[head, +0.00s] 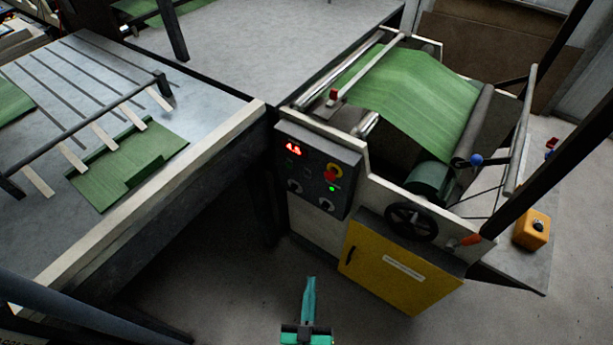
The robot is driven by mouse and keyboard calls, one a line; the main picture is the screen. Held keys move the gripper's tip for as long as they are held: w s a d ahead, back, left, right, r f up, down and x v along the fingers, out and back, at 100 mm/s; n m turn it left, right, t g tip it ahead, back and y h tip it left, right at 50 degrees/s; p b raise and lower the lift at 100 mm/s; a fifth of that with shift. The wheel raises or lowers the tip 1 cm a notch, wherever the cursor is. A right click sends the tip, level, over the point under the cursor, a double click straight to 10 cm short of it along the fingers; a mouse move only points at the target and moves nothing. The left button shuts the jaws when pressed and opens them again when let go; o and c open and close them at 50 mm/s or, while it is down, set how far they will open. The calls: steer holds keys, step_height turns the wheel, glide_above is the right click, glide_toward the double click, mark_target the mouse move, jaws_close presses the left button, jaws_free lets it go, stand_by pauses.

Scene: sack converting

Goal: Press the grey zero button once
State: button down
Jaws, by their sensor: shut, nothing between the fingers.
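I cannot tell which control is the grey zero button; labels are too small to read. My teal gripper (311,281) is at the bottom centre, shut and empty, below and apart from the panel in the picture.
A yellow cabinet door (385,268) and a black handwheel (411,222) are right of the panel. Green sheet (420,90) runs over the machine's rollers. An orange box with a dark button (532,229) stands far right. A grey table (215,85) is at left. Floor before the panel looks clear.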

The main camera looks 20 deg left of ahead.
steer(key=w+a+n+y, duration=0.2)
steer(key=w+a, duration=0.5)
steer(key=w, duration=0.4)
steer(key=w+a+r+n+t+y, duration=0.1)
steer(key=w+a+n+y, duration=0.2)
steer(key=w+a, duration=0.4)
steer(key=w, duration=0.5)
steer(key=shift+r+n, duration=0.2)
steer(key=shift+n, duration=0.2)
glide_toward(307, 176)
steer(key=w+a+r, duration=0.1)
steer(key=w+a, duration=0.3)
steer(key=shift+a+r, duration=0.2)
steer(key=shift+r, duration=0.15)
steer(key=shift+w, duration=0.25)
steer(key=shift+w+d, duration=0.1)
steer(key=shift+w, duration=0.15)
